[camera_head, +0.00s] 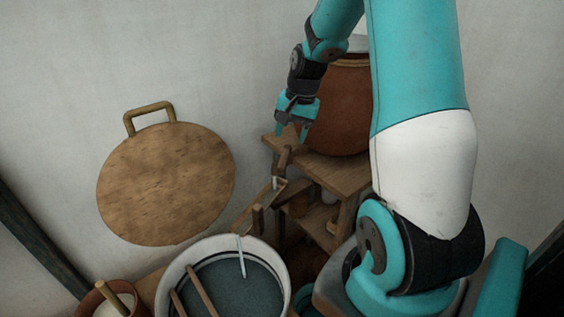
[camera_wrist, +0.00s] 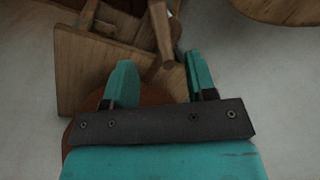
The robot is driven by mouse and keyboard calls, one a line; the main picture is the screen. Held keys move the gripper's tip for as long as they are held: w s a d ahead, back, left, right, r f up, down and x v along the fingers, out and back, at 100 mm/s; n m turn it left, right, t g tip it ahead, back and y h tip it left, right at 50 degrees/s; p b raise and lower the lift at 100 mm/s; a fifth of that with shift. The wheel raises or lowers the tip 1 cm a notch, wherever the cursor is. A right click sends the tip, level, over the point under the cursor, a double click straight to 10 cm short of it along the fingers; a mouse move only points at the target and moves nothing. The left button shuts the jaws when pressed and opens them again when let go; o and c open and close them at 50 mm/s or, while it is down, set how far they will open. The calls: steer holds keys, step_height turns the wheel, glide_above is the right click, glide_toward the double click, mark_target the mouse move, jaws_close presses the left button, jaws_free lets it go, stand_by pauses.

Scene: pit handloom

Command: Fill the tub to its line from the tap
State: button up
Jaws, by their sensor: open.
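The white tub (camera_head: 172,284) stands at the bottom of the head view, its near part cut off. It holds blue-grey water (camera_head: 245,291); a dark line (camera_head: 217,257) runs round the inner wall, and the water's edge looks close below it. A pale stream (camera_head: 241,258) falls into the tub from a wooden trough (camera_head: 267,197). The wooden tap (camera_head: 285,160) sits at the foot of the large clay pot (camera_head: 340,110). My gripper (camera_head: 291,134) is open just above the tap. In the wrist view the tap's wooden handle (camera_wrist: 161,30) shows between and beyond my open fingers (camera_wrist: 162,78).
A wooden stand (camera_head: 345,175) carries the clay pot, with small vessels on its lower shelf. A round wooden board (camera_head: 165,185) with a handle leans on the wall. A brown pot (camera_head: 93,300) stands left of the tub. Sticks (camera_head: 197,284) cross the tub.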

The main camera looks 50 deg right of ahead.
mark_target(284, 161)
steer(key=f, duration=0.3)
steer(key=w+f, duration=0.1)
steer(key=f, duration=0.2)
steer(key=a+f+p, duration=0.1)
steer(key=f, duration=0.2)
steer(key=shift+w+f, duration=0.2)
steer(key=shift+w, duration=0.05)
jaws_close()
